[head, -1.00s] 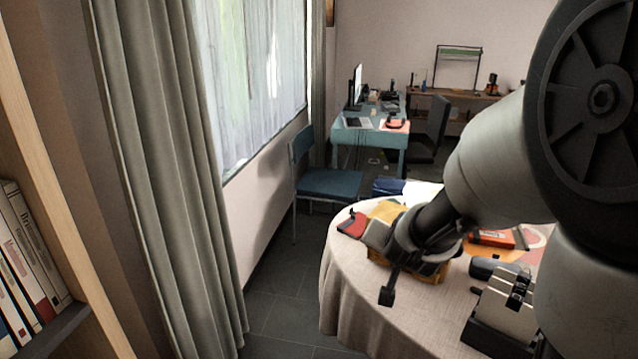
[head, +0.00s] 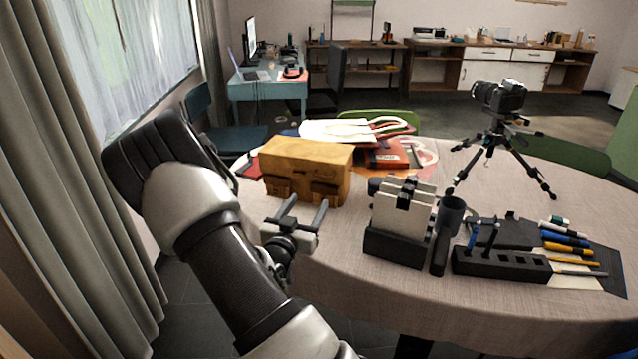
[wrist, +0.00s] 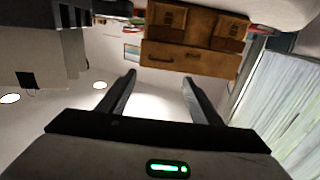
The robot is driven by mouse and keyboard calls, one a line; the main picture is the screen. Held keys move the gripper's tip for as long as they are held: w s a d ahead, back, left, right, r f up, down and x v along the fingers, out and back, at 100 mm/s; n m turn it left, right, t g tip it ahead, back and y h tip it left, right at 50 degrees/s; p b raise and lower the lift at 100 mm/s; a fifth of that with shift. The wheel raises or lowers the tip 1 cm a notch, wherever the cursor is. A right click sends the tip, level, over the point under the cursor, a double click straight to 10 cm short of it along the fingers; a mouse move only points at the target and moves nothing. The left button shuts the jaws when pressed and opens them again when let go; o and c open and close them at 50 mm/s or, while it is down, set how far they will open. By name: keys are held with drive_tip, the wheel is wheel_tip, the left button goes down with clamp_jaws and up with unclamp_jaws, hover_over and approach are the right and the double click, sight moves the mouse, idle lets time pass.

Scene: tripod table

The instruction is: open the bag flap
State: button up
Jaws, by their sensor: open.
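The tan-brown bag (head: 305,168) stands upright on the round table, left of its middle. Its front, with two pockets low down, faces my gripper, and its top looks closed in the head view. My gripper (head: 304,205) is open and empty, in front of the bag, with both fingers pointing toward it and apart from it. In the wrist view the bag (wrist: 193,58) appears upside down beyond the fingertips of my gripper (wrist: 158,75), and its two pockets show at the top of the picture.
A grey holder with white cards (head: 400,222) stands right of the bag. A dark pen block (head: 498,266) and a camera on a tripod (head: 497,130) are farther right. A red box (head: 388,156) lies behind the bag. The tablecloth (head: 345,262) in front is bare.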

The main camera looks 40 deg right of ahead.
drive_tip(key=b, duration=0.1)
approach(322, 180)
drive_tip(key=d+r, duration=0.1)
drive_tip(key=w+d+r, duration=0.1)
drive_tip(key=d, duration=0.1)
drive_tip(key=d+r, duration=0.1)
drive_tip(key=d, duration=0.1)
drive_tip(key=shift+w+r, duration=0.1)
drive_tip(key=shift+w, duration=0.25)
